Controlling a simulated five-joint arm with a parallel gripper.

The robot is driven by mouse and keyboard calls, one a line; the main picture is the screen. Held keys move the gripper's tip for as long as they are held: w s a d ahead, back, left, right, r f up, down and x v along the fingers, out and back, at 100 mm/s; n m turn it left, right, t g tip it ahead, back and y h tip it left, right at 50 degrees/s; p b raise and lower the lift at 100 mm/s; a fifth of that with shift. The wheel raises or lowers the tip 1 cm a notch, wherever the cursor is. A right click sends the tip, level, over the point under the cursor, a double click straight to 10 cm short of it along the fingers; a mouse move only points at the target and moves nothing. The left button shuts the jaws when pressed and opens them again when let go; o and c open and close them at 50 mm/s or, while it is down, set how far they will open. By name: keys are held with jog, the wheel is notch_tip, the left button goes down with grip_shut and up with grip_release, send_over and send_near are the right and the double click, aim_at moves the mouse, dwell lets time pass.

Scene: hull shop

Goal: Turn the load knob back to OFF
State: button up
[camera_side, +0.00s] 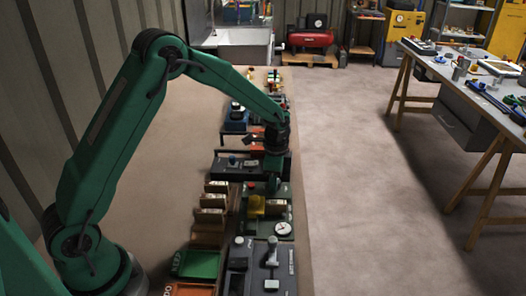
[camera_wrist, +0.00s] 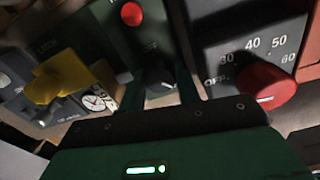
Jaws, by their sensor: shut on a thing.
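My gripper (camera_wrist: 160,88) reaches up from the bottom of the wrist view, with its two dark green fingers on either side of a small dark knob (camera_wrist: 158,77). The fingers are closed on this knob, which sits on a green panel (camera_wrist: 140,45); I take it to be the load knob. Its label and pointer are too dark to read. In the side view, my gripper (camera_side: 273,188) points down at the green unit, and the knob is hidden there.
A red button (camera_wrist: 131,13) is on the same panel. A larger red knob (camera_wrist: 265,87) with a numbered scale and an OFF mark stands close at right. A yellow handle (camera_wrist: 62,77) and a white gauge (camera_wrist: 97,102) are at left. Wooden-sided blocks (camera_side: 212,201) stand beside the unit.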

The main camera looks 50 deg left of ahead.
jog(key=n, duration=0.7)
jog(key=shift+r, duration=0.1)
jog(key=n, duration=0.7)
jog(key=shift+n, duration=0.3)
jog(key=n, duration=0.3)
jog(key=shift+n, duration=0.3)
jog(key=n, duration=0.3)
jog(key=shift+n, duration=0.3)
jog(key=n, duration=0.3)
jog(key=shift+n, duration=2)
jog(key=o, duration=1)
jog(key=shift+c, duration=0.2)
